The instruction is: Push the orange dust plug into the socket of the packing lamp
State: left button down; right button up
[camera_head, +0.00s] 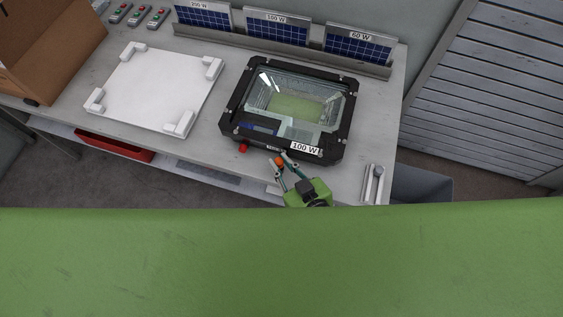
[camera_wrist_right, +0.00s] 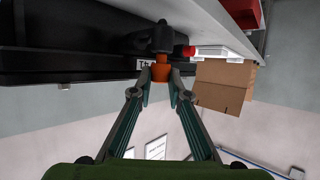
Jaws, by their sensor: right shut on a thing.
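The packing lamp (camera_head: 232,113) is a black-framed floodlight with a glass front and a "100 W" label, lying on the bench. My right gripper (camera_head: 282,162) is at its front edge, shut on the orange dust plug (camera_head: 279,161). In the right wrist view the fingertips (camera_wrist_right: 161,77) pinch the orange plug (camera_wrist_right: 161,72) from both sides. A black round fitting (camera_wrist_right: 162,38), apparently the lamp's socket, lines up with the plug's far end. They look close or touching; I cannot tell how deep the plug sits. My left gripper is not in view.
A red part (camera_head: 243,147) sits at the lamp's front left. A white tray with corner blocks (camera_head: 150,90) lies left. Solar panels (camera_head: 276,28) stand in a rack behind. A cardboard box (camera_head: 45,45) is far left; a metal holder (camera_head: 373,184) is at the right front.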

jog(key=shift+f+b, duration=0.4)
jog(key=shift+f, duration=0.25)
jog(key=o, duration=0.8)
jog(key=shift+o, duration=0.2)
jog(key=shift+s+d, duration=0.1)
jog(key=shift+s, duration=0.05)
jog(key=v, duration=1.1)
jog(key=shift+s+d+r, duration=0.2)
jog(key=shift+s, duration=0.05)
